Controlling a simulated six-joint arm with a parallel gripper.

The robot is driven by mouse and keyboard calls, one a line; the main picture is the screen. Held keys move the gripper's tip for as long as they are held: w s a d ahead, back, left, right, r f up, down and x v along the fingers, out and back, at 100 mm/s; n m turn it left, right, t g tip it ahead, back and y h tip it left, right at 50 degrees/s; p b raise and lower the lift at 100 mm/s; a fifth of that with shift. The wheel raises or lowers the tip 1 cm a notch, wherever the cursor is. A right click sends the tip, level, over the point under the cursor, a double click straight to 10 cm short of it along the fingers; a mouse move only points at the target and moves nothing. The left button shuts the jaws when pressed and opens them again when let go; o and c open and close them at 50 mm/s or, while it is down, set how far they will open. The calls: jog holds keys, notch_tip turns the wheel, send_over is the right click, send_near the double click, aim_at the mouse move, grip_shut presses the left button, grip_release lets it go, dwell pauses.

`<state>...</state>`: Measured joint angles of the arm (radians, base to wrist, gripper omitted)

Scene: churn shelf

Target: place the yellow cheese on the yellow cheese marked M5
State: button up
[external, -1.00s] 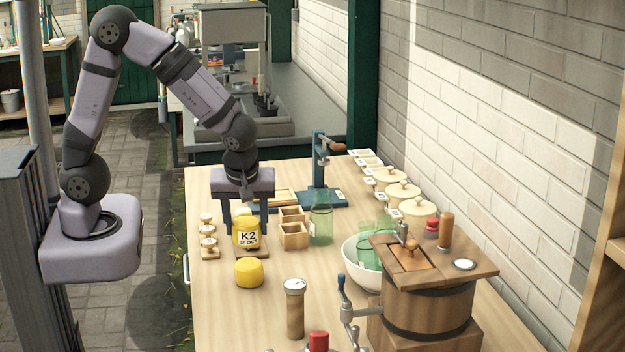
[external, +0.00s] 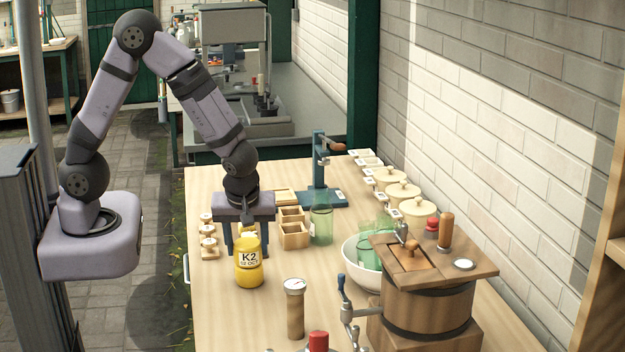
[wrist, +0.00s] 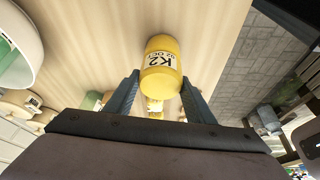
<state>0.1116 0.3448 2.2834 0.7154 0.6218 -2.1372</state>
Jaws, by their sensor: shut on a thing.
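My gripper (external: 247,246) is shut on a yellow cheese labelled K2 (external: 249,257); in the wrist view the K2 cheese (wrist: 162,55) sits between the fingertips. I cannot tell whether the two touch. A further yellow cheese (external: 247,230) partly shows behind, between the fingers; in the wrist view it is a small yellow piece (wrist: 155,105) with a white label I cannot read. I can read no M5 mark.
Small wooden boxes (external: 293,236) and a green glass jar (external: 321,225) stand to the right. A white bowl (external: 352,268), a wooden churn (external: 427,300) and a post-like gauge (external: 295,312) are nearer. Small tagged wooden pieces (external: 208,240) lie left. The front left tabletop is clear.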

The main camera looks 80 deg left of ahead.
jog(key=shift+f, duration=0.2)
jog(key=o, duration=1.2)
jog(key=shift+r, duration=0.1)
jog(key=shift+c, duration=0.2)
jog(key=shift+r, duration=0.15)
jog(key=shift+d+r, duration=0.1)
jog(key=shift+r, duration=0.1)
jog(key=b+v, duration=0.1)
jog(key=v, duration=1)
jog(key=shift+r, duration=0.2)
jog(key=s+f+m+h, duration=0.2)
jog(key=s+m, duration=0.3)
jog(key=m, duration=0.3)
jog(key=s+d+f+m+h, duration=0.1)
jog(key=s+f+m+h, duration=0.1)
jog(key=s+f+m, duration=0.3)
jog(key=shift+d+m+g, duration=0.3)
jog(key=shift+d+m, duration=0.05)
jog(key=shift+m, duration=1.25)
